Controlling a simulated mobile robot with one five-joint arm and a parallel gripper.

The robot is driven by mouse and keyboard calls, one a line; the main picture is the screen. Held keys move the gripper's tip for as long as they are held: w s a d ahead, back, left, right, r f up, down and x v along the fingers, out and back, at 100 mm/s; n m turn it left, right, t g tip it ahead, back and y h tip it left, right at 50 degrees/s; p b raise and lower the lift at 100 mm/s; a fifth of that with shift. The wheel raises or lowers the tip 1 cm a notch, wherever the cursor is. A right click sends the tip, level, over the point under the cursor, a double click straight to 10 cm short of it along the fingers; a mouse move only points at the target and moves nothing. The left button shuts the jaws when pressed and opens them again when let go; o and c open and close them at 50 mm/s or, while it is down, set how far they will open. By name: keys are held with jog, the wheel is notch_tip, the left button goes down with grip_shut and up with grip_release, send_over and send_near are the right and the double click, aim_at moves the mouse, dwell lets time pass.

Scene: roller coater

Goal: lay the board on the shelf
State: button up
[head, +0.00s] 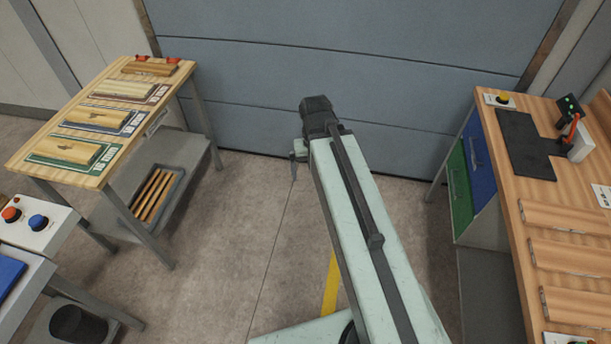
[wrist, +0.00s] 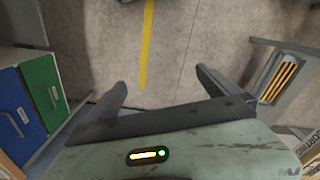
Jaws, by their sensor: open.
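Several light wooden boards lie on marked mats on the wooden table at the left; the nearest board (head: 66,150) is on a green mat and another board (head: 98,117) on a blue one. I cannot tell which is the task's board. A grey lower shelf (head: 187,152) is under this table; I cannot tell if it is the task's shelf. My gripper (head: 297,158) is over the open floor between the tables, apart from both. In the wrist view my gripper (wrist: 162,86) has its fingers spread, with only floor between them.
A tray of wooden sticks (head: 158,195) sits on the lower shelf. A bench (head: 530,215) with a black mat (head: 525,143), blue drawer (head: 478,155) and green drawer (head: 459,190) stands at the right. A button box (head: 35,226) is at lower left. The middle floor is clear.

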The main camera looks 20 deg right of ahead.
jog(key=shift+n, duration=0.7)
jog(key=a, duration=0.5)
jog(key=shift+s, duration=0.35)
